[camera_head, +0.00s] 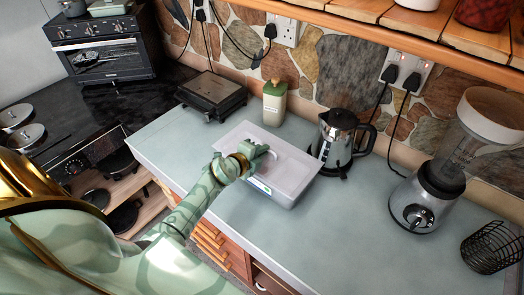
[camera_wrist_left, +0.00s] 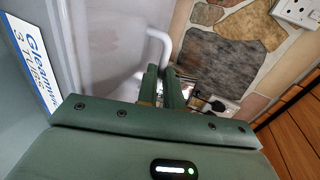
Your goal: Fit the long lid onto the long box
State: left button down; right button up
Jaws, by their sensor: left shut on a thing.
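The long box (camera_head: 283,198) is a pale, translucent tub on the worktop, with a label on its front side. The long lid (camera_head: 300,168) is whitish and lies over the box's top; whether it is seated or slightly raised I cannot tell. My left gripper (camera_head: 263,152) is over the lid, left of its middle. In the left wrist view my left gripper (camera_wrist_left: 163,72) is shut on the lid's white looped handle (camera_wrist_left: 158,40). The box's label (camera_wrist_left: 32,55) shows at the left there. My right gripper is not in view.
A kettle (camera_head: 338,140) stands close to the right of the box. A cream canister (camera_head: 274,103) and a dark press grill (camera_head: 212,93) stand behind it. A blender (camera_head: 428,190) and a wire basket (camera_head: 490,248) are at the right. The worktop (camera_head: 345,225) in front is clear.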

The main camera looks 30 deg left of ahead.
pick_arm(q)
jog(key=c, duration=1.5)
grip_release()
jog(key=shift+o, duration=0.2)
jog(key=shift+s, duration=0.1)
jog(key=p+v, duration=0.3)
jog(key=v, duration=1.3)
jog(key=shift+p, duration=0.3)
jog(key=shift+r, duration=0.1)
